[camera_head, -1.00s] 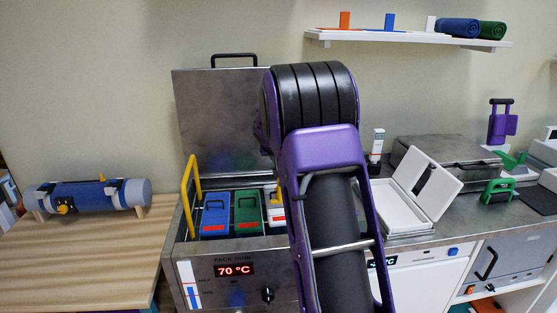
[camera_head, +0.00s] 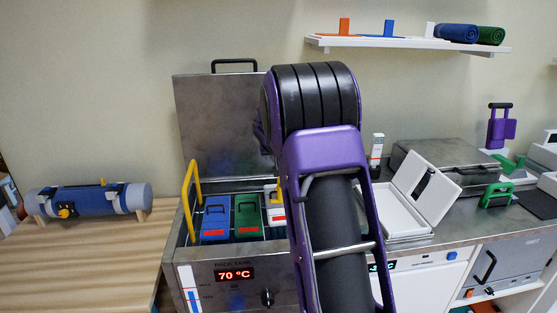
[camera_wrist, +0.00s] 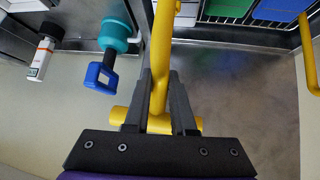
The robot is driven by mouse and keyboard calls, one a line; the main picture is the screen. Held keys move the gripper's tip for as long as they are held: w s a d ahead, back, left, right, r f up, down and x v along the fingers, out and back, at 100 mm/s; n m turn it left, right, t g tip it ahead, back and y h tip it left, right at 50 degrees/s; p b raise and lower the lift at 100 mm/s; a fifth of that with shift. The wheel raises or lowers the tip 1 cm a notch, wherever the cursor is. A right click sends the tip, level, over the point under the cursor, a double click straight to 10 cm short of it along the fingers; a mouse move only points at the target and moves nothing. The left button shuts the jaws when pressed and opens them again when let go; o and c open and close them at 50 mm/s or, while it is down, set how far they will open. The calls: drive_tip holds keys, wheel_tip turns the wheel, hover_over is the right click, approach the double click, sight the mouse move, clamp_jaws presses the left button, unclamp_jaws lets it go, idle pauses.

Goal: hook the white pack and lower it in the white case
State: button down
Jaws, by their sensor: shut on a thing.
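The white pack (camera_head: 275,209) stands in the tank beside the green pack (camera_head: 247,216), partly hidden by my arm in the head view. A small yellow piece shows at its top. The white case (camera_head: 405,218) stands open on the counter to the right, its lid tilted up. In the wrist view my gripper (camera_wrist: 160,100) is shut on a yellow hook tool (camera_wrist: 160,60), whose rod runs up out of the top edge. A white surface (camera_wrist: 185,12) shows beside the rod, and I cannot tell whether the hook catches the pack. My gripper is hidden in the head view.
The steel tank (camera_head: 230,260) has its lid raised and a yellow bar (camera_head: 190,200) at its left. A blue pack (camera_head: 215,219) stands inside. A white bottle (camera_head: 377,150) and a closed steel box (camera_head: 445,165) stand near the case. The wooden table (camera_head: 80,250) has free room.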

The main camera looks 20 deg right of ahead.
drive_tip(key=shift+r+p, duration=1.15)
drive_tip(key=shift+r, duration=2.25)
drive_tip(key=shift+d, duration=0.1)
drive_tip(key=s+d, duration=0.5)
drive_tip(key=d, duration=0.6)
drive_tip(key=s+d, duration=0.6)
drive_tip(key=d, duration=0.5)
drive_tip(key=s+d, duration=0.6)
drive_tip(key=d, duration=0.5)
drive_tip(key=shift+s, duration=0.2)
drive_tip(key=shift+f+b, duration=0.45)
drive_tip(key=shift+f, duration=0.35)
